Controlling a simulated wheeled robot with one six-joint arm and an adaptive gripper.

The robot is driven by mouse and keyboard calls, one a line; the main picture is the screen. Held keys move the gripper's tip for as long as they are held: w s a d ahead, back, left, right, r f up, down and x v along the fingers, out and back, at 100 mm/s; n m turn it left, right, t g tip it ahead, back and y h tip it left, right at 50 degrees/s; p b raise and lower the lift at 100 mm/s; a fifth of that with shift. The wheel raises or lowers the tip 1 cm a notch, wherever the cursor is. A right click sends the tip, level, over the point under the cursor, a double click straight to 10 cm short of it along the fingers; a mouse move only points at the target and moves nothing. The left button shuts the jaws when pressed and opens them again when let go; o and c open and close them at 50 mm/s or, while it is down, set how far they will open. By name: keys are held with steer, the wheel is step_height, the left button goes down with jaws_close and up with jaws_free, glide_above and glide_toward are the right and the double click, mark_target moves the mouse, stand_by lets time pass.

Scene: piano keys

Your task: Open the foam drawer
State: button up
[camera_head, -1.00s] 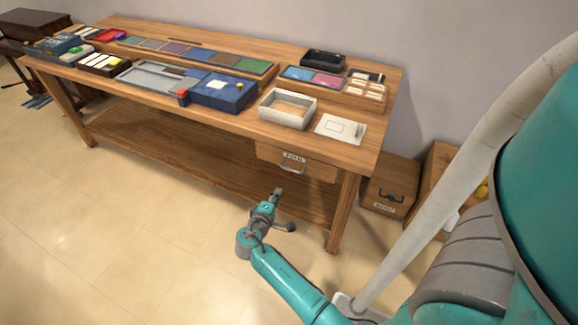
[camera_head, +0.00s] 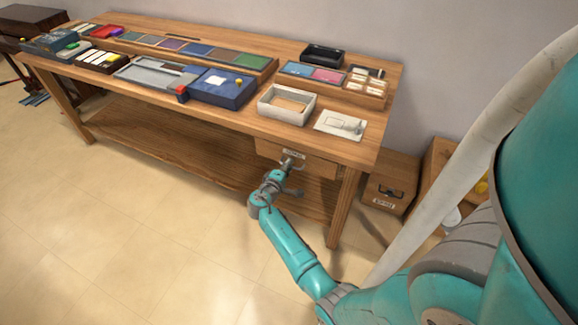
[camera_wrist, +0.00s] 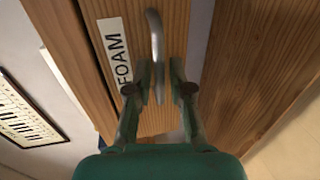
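The foam drawer (camera_head: 318,168) is a wooden front under the right end of the workbench, and it looks shut. In the wrist view its front (camera_wrist: 176,28) carries a white label reading FOAM (camera_wrist: 115,50) and a curved metal handle (camera_wrist: 155,40). My gripper (camera_head: 288,163) is at the drawer front in the head view, partly covering the handle. In the wrist view my gripper (camera_wrist: 161,68) is open, with one finger on each side of the handle. I cannot tell whether either finger touches it.
The workbench top (camera_head: 225,118) holds several trays and boxes, including a white open tray (camera_head: 287,104) above the drawer. A bench leg (camera_head: 342,208) stands right of the drawer. A wooden box with a dark handle (camera_head: 388,190) is further right. The floor in front is clear.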

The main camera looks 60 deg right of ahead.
steer(key=shift+d, duration=0.3)
jaws_close()
